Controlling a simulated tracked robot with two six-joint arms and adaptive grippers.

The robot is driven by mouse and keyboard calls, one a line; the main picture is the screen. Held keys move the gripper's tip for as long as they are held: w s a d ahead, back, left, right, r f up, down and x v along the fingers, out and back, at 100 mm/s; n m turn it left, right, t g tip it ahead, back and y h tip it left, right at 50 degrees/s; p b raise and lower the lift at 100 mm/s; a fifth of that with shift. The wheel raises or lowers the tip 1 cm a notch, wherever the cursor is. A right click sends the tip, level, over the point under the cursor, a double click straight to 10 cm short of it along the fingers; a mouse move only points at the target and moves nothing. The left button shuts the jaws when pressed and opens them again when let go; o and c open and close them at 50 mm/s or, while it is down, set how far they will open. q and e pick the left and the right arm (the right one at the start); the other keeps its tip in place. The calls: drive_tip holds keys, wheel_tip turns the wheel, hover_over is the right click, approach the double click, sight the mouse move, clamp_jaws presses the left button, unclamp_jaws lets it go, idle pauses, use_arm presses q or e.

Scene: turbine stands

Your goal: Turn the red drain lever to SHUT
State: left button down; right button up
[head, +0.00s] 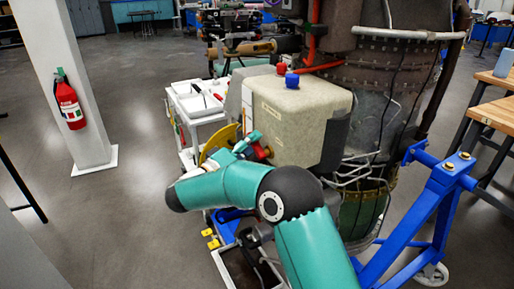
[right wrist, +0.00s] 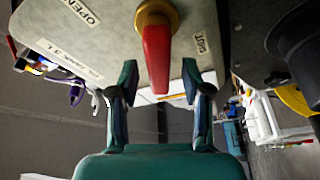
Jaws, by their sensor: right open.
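The red drain lever (right wrist: 157,58) hangs from a brass hub (right wrist: 155,14) on a beige panel in the right wrist view. Its tip points toward my gripper. An OPEN label (right wrist: 82,11) is left of the hub and a SHUT label (right wrist: 201,42) is right of it. My right gripper (right wrist: 160,82) is open, one finger on each side of the lever's lower end, with gaps visible on both sides. In the head view my right gripper (head: 248,147) is at the side of the beige tank (head: 290,112), small and partly hidden by my arm. My left gripper is not in view.
A white cart (head: 196,103) stands behind the gripper, left of the tank. A blue stand frame (head: 425,205) is at the right. A fire extinguisher (head: 69,103) hangs on a white pillar (head: 68,45). The floor between pillar and cart is clear.

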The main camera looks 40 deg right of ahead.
idle(0.3)
drive_tip(key=shift+b, duration=0.5)
clamp_jaws()
